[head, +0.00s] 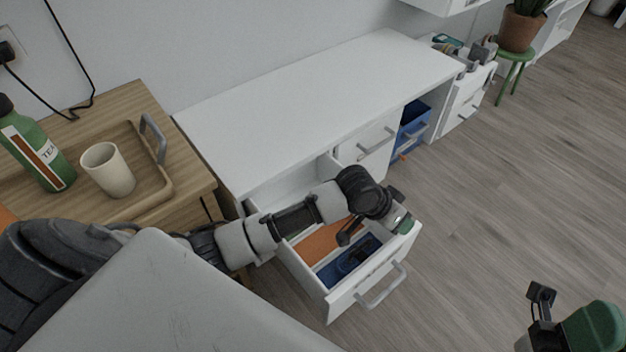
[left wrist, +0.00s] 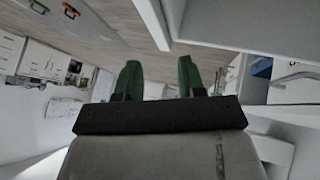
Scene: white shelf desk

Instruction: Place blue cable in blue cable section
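The open white drawer (head: 374,287) has an orange section (head: 322,243) and a blue section (head: 333,274). A dark, coiled-looking thing (head: 356,255) lies in the blue section; it may be the blue cable, but I cannot tell for sure. My left gripper (head: 403,224) is above the drawer's front right corner. In the left wrist view its two green fingers (left wrist: 160,78) are apart with nothing between them. My forearm hides part of the drawer. My right gripper (head: 548,310) is at the bottom right over the floor, partly cut off; its fingers do not show clearly.
The white desk top (head: 310,100) is bare. A blue bin (head: 412,122) sits in an opening beside a closed drawer (head: 366,146). A wooden tray (head: 150,197) with a cup (head: 108,169) stands at left near a green bottle (head: 38,150).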

